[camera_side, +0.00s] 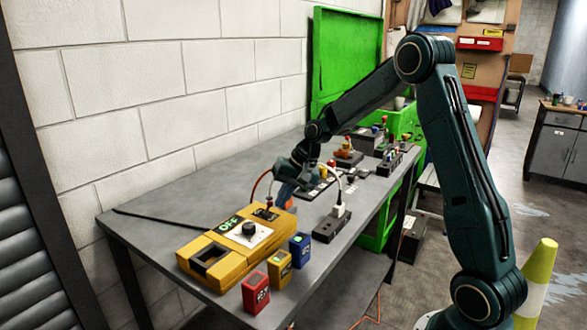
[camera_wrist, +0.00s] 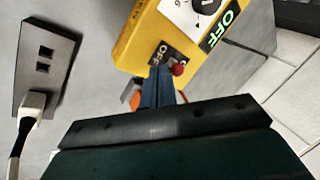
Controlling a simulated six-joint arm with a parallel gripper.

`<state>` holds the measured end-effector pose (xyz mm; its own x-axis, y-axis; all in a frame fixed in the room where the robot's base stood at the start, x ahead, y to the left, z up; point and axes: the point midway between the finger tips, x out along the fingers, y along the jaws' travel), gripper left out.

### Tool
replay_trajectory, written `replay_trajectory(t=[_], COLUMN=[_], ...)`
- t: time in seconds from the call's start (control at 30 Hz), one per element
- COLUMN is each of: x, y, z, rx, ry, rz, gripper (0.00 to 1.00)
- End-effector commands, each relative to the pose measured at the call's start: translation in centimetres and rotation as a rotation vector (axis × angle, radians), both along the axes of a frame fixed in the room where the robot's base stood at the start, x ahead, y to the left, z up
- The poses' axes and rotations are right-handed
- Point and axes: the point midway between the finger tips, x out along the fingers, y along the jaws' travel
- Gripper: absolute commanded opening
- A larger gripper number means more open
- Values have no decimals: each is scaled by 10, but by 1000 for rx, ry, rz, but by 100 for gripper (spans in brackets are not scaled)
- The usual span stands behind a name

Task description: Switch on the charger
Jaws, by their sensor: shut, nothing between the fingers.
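The charger (camera_side: 215,245) is a yellow box lying on the table, with a black knob (camera_side: 249,229) on a white dial; it also shows in the wrist view (camera_wrist: 140,40). A green label (camera_wrist: 222,27) on it reads OFF. At its end near my gripper is a small switch with a red tip (camera_wrist: 178,69), beside a dark plate also marked OFF. My gripper (camera_wrist: 159,72) is shut and empty, its blue fingers pointing at this end, just beside the red tip. I cannot tell whether they touch it. In the side view, my gripper (camera_side: 284,192) hides part of that end.
Red (camera_side: 256,292), yellow (camera_side: 280,268) and blue (camera_side: 300,249) blocks stand in front of the charger. A black socket strip (camera_side: 326,231) with a white plug lies to its right. Cables run near my gripper. More devices and a green case (camera_side: 340,60) are farther back; a wall is behind.

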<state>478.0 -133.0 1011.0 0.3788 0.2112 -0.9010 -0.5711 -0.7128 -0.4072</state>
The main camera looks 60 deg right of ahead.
Motion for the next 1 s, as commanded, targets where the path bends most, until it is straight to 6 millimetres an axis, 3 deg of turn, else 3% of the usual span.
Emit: replay_trajectory(t=[1.0], x=[8], y=[0], z=[5], rx=[1], ry=[117], rz=[0], gripper=[0])
